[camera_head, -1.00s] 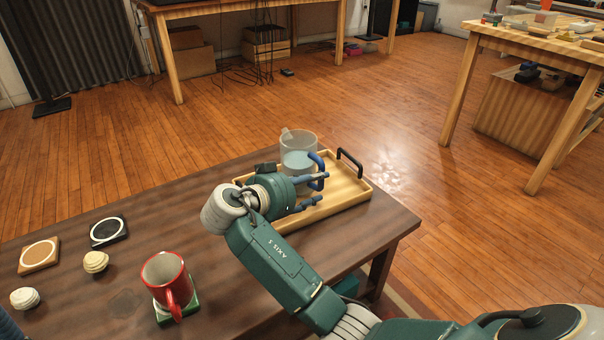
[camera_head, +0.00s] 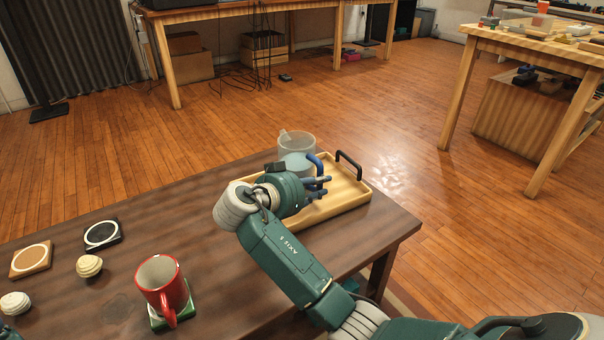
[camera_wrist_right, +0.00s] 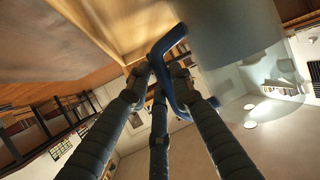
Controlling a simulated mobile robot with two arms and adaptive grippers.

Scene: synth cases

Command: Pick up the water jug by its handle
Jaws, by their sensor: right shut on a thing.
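The water jug (camera_head: 297,144) is clear with bluish water and a blue handle (camera_head: 316,162). It stands upright at the far left part of the wooden tray (camera_head: 357,202); my gripper hides its lower part. My right gripper (camera_head: 323,186) is at the handle side of the jug. In the right wrist view, the right gripper's fingers (camera_wrist_right: 160,80) are closed around the blue handle (camera_wrist_right: 157,54), with the jug's body (camera_wrist_right: 230,30) beside them at upper right. My left gripper is not visible; only a dark sliver, perhaps of my left arm, shows at the bottom left corner.
The tray has black end handles (camera_head: 348,164) and sits near the right end of the dark table (camera_head: 215,285). A red mug (camera_head: 161,284) on a green coaster, two more coasters (camera_head: 103,235) and two small ribbed round pieces (camera_head: 89,266) are at left. Open floor lies beyond.

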